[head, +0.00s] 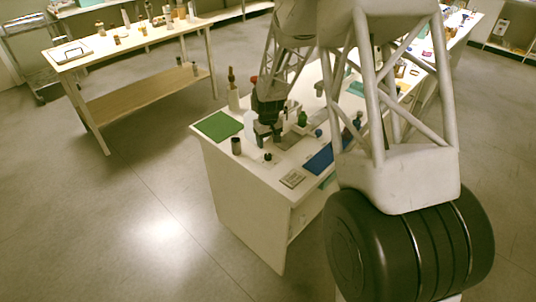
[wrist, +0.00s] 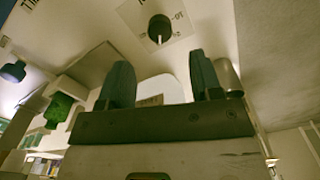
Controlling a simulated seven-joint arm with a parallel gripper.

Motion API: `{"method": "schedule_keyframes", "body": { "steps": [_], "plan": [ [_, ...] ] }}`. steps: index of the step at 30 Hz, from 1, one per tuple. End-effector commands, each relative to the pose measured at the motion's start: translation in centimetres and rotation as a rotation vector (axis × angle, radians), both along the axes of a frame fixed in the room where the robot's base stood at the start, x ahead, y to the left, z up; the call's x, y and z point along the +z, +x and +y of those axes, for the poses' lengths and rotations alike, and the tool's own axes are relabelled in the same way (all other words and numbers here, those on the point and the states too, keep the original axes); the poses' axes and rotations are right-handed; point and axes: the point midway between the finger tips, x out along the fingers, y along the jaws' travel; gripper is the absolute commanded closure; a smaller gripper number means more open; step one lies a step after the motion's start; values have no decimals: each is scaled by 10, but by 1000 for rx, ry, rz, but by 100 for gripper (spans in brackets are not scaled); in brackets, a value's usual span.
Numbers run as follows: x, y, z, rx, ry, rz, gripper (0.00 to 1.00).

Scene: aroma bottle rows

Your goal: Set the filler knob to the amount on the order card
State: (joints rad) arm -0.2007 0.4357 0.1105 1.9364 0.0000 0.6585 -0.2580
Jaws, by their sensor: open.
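The filler knob (wrist: 160,29) is black and round with a pale pointer line. It sits on a light plate with printed marks (wrist: 178,16), too partial to read fully. In the head view the small dark knob (head: 267,157) shows on the table just below my gripper (head: 268,137). My gripper (wrist: 160,78) is open in the wrist view, its two dark fingers apart and no knob between them; the knob appears beyond the fingertips. A small printed card (head: 293,179) lies near the table's front corner; its text is too small to read.
A dark jar (head: 236,146) stands left of my gripper, near a green mat (head: 217,126). A blue mat (head: 319,160) lies to the right. A green bottle (head: 302,119) and a white bottle (head: 250,124) stand close behind. Another table (head: 84,59) is at the left.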

Motion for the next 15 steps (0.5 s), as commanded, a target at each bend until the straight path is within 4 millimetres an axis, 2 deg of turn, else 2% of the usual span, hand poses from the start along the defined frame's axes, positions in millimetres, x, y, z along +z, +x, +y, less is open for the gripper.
{"method": "schedule_keyframes", "body": {
  "steps": [15],
  "plan": [
    [-53, 0, 0, 0, -1, 2, 41]
  ]
}}
